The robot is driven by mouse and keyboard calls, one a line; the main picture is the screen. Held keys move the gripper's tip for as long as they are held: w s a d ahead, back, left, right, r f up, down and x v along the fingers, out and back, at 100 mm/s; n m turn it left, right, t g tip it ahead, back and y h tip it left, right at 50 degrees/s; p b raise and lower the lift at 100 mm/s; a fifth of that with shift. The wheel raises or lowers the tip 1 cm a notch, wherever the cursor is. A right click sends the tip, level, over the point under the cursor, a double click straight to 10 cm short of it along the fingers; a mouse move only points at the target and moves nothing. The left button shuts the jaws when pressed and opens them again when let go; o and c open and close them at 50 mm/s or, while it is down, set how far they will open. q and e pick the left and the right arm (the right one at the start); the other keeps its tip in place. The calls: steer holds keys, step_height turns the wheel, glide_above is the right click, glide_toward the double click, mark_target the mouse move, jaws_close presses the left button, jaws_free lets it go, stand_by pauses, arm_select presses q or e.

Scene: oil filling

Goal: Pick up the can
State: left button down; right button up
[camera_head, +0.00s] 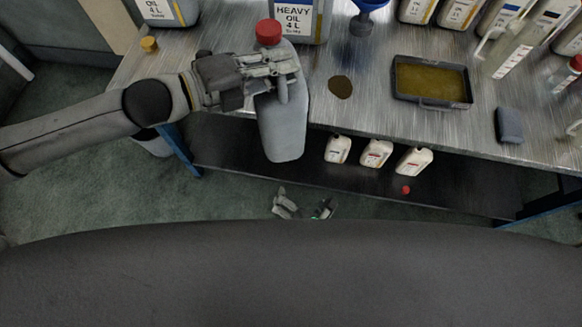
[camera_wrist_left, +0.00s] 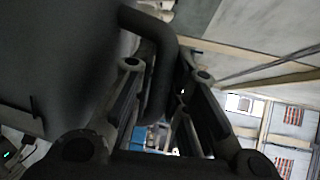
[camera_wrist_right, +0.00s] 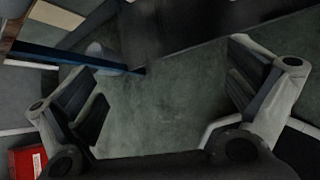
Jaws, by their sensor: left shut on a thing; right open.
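The grey can (camera_head: 284,128) with a red cap (camera_head: 268,32) hangs tilted at the front edge of the workbench in the head view. My left gripper (camera_head: 284,78) is shut on its upper part, near the handle. In the left wrist view the can's dark handle (camera_wrist_left: 158,70) runs between the fingers of my left gripper (camera_wrist_left: 168,85). The can's body (camera_wrist_left: 55,60) fills the left of that view. My right gripper (camera_head: 304,208) is low in front of the bench, open and empty; its spread fingers also show in the right wrist view (camera_wrist_right: 165,85).
A "HEAVY OIL 4 L" can (camera_head: 297,18) stands behind on the workbench (camera_head: 200,108). A dark oil spot (camera_head: 340,87), an oil-filled tray (camera_head: 432,82) and a grey block (camera_head: 508,125) lie to the right. Several bottles stand at the back. White bottles (camera_head: 376,154) stand on the lower shelf.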

arm_select(q)
steer(key=shift+r, duration=0.3)
arm_select(e)
step_height(320, 180, up, 16)
steer(key=w+a+n+t, duration=0.3)
steer(key=n, duration=0.3)
steer(key=x, duration=1.1)
steer(key=shift+w+d, duration=0.1)
steer(key=shift+w, duration=0.25)
steer(key=shift+c, duration=0.3)
steer(key=c, duration=1.4)
arm_select(q)
steer(key=c, duration=1.9)
jaws_free()
arm_select(e)
steer(key=shift+w+r+t, duration=0.1)
steer(key=shift+r+t, duration=0.2)
steer(key=shift+r, duration=0.1)
steer(key=shift+c, duration=1.3)
arm_select(q)
steer(key=o, duration=0.5)
steer(key=shift+o, duration=0.3)
steer(key=shift+f, duration=0.15)
steer(key=shift+a, duration=0.1)
